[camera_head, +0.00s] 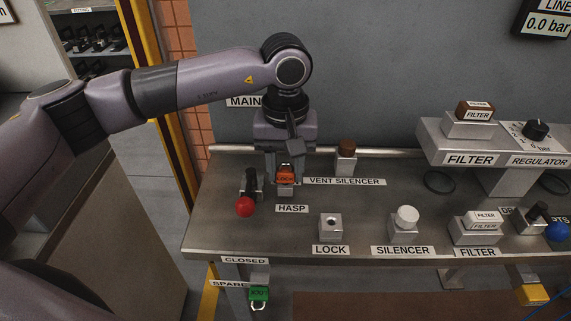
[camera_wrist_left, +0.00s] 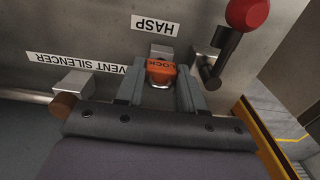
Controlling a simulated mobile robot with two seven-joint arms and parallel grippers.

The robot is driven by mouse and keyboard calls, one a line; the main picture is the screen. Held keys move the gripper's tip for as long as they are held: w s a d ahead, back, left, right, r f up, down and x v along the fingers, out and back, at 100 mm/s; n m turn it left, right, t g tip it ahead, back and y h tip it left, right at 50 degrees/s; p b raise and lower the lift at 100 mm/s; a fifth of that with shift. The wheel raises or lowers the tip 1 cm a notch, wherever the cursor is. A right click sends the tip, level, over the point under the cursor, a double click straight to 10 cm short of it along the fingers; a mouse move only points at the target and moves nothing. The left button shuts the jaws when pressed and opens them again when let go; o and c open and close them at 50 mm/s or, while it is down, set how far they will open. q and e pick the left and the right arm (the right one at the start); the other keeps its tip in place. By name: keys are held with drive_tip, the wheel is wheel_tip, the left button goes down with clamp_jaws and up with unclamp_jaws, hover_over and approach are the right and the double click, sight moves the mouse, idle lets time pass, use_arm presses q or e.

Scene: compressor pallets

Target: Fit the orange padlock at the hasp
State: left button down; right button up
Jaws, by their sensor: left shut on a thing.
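The orange padlock (camera_head: 285,176), marked LOCK, is between the fingers of my left gripper (camera_head: 284,170), at the hasp block behind the HASP label (camera_head: 292,208). In the left wrist view the padlock (camera_wrist_left: 161,71) sits between the two grey fingers of the gripper (camera_wrist_left: 160,88), which is shut on it. The hasp's metal block (camera_wrist_left: 161,51) shows just beyond the padlock. I cannot tell whether the shackle passes through the hasp. My right gripper is not in view.
A red-knobbed lever (camera_head: 245,206) stands close left of the hasp. The brown vent silencer (camera_head: 346,155) is to the right. The empty LOCK block (camera_head: 330,226) and white silencer (camera_head: 406,219) stand nearer the front. A green padlock (camera_head: 259,294) hangs below the bench edge.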

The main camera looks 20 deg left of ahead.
sight(285, 163)
use_arm(q)
drive_tip(key=shift+f, duration=0.2)
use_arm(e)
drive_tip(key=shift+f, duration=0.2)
use_arm(q)
drive_tip(key=c, duration=0.6)
unclamp_jaws()
drive_tip(key=shift+r, duration=0.4)
wheel_tip(285, 163, up, 6)
drive_tip(key=shift+r, duration=0.2)
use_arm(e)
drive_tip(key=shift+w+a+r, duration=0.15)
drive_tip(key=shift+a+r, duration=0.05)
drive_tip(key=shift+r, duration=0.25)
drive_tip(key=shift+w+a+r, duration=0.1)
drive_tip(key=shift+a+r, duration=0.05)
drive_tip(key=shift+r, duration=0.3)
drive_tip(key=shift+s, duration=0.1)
